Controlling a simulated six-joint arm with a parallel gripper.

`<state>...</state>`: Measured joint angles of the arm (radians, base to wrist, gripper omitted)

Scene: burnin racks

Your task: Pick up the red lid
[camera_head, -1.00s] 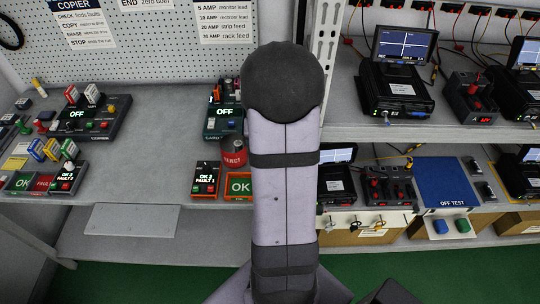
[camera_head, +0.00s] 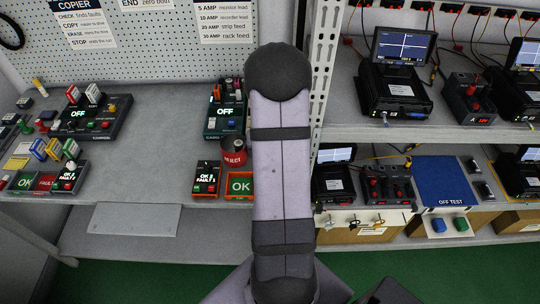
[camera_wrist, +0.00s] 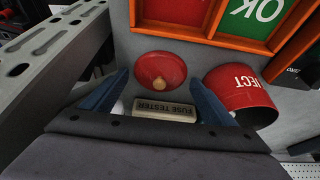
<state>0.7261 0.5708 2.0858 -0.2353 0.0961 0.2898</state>
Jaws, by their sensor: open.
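The red lid (camera_wrist: 161,70) is a round red disc with a small tan knob, in the upper middle of the wrist view. My gripper (camera_wrist: 157,78) is open, its two blue fingers reaching in from either side, with the lid between and just beyond the tips. Nothing is held. I cannot tell the height gap between the fingers and the lid. In the head view my own arm hides the lid and the gripper.
A red reject bin (camera_wrist: 240,95) lies close right of the lid, near the right finger. A grey perforated upright (camera_wrist: 50,45) stands left.

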